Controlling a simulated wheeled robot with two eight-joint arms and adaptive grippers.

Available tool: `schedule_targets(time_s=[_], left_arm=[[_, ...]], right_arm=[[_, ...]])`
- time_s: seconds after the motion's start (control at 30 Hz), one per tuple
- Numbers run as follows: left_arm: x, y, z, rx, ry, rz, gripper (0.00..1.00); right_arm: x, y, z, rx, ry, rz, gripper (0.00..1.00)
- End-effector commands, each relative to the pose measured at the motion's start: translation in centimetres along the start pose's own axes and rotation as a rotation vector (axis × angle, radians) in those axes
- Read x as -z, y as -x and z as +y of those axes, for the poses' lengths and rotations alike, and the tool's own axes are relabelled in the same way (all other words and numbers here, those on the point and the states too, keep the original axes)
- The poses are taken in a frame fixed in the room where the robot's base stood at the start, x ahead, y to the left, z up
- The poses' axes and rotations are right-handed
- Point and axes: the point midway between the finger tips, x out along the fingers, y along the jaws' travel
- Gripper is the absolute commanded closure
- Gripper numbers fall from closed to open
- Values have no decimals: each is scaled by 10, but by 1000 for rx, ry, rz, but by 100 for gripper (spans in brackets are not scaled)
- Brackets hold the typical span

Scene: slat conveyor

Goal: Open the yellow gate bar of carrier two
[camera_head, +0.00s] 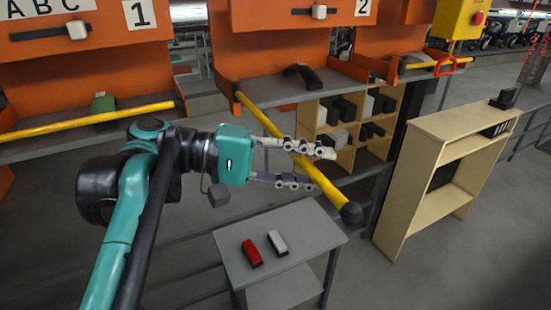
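Carrier two (262,55) is an orange bay marked "2" with a grey shelf (262,90). Its yellow gate bar (262,119) is swung out from the bay, slanting from a dark pivot at the shelf's left front corner toward me and down right to a black end knob (351,213). My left gripper (322,168) is at the bar's middle with its fingers spread apart. The upper finger crosses in front of the bar; the lower fingertip is close beside it. I cannot tell whether either finger touches it. My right gripper is not in view.
A dark arched part (304,76) lies on carrier two's shelf. Carrier one's yellow bar (70,126) lies across its front. A small grey table (225,240) holds a red block (251,253) and a white block (278,242). Wooden shelves (470,130) stand right.

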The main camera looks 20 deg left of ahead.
Motion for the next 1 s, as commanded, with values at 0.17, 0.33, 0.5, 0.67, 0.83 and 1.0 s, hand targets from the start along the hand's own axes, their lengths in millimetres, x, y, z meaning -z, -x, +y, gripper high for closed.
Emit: schedule_targets(time_s=[0.17, 0.33, 0.5, 0.67, 0.83, 1.0], left_arm=[[2, 40, 0, 0, 2, 7, 65], [2, 71, 0, 0, 1, 5, 65], [2, 89, 0, 0, 1, 2, 65], [1, 93, 0, 0, 1, -1, 65], [1, 92, 0, 0, 0, -1, 65], [1, 92, 0, 0, 0, -1, 65]], right_arm=[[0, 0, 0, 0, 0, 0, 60], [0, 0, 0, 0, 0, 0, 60], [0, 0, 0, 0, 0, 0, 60], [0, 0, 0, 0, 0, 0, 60], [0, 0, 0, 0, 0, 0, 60], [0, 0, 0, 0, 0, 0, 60]])
